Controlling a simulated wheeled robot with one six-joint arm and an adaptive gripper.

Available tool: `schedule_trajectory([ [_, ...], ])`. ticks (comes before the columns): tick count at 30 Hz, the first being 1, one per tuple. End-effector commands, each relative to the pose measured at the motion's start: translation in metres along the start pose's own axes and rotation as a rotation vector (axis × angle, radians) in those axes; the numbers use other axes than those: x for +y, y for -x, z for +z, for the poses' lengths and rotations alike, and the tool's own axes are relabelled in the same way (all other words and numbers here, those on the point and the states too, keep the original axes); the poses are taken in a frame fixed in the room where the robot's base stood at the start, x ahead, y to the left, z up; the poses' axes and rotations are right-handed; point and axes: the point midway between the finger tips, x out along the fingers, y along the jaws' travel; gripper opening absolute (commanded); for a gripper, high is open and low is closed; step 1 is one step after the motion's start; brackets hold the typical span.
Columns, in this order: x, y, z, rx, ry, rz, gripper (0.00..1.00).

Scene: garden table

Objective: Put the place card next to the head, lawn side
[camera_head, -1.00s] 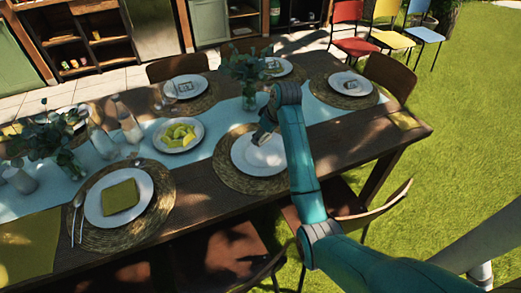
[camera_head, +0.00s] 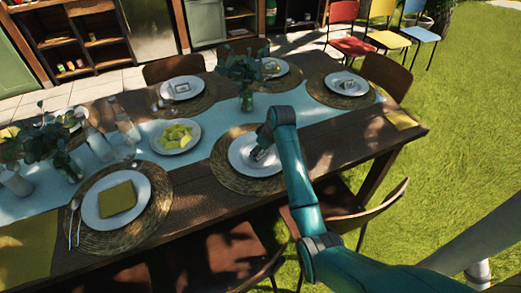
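My gripper (camera_head: 259,153) is low over the white plate (camera_head: 240,160) on a round woven mat (camera_head: 226,180) at the near side of the table. The gripper is small and partly hidden by my teal arm, so I cannot tell whether it is open or shut, or whether a place card is in it. Small card-like items lie on the far plates: one at the far left setting (camera_head: 182,87), one at the far middle setting (camera_head: 272,67), and one at the far right setting (camera_head: 347,84), near the table's lawn-side end.
The wooden table (camera_head: 345,150) has a pale blue runner (camera_head: 205,125). A vase of leaves (camera_head: 244,85) and a plate of yellow-green food (camera_head: 175,136) stand on it. A mustard cloth (camera_head: 400,116) lies at the lawn end. Chairs (camera_head: 365,215) surround the table.

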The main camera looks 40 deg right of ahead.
Motion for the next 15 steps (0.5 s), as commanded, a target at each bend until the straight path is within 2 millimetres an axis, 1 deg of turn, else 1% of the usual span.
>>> schedule_trajectory([
  [1, -0.0001, -0.0016, 0.0008, -0.001, 0.000, 0.000, 0.43],
  [2, -0.0001, -0.0012, 0.0006, 0.000, 0.000, 0.000, 0.79],
  [3, -0.0001, -0.0011, 0.0005, 0.000, 0.000, 0.000, 0.89],
  [4, 0.0000, -0.0010, 0.0005, 0.000, 0.000, 0.000, 0.97],
  [15, 0.0000, 0.0002, 0.0000, 0.000, 0.000, 0.000, 0.97],
])
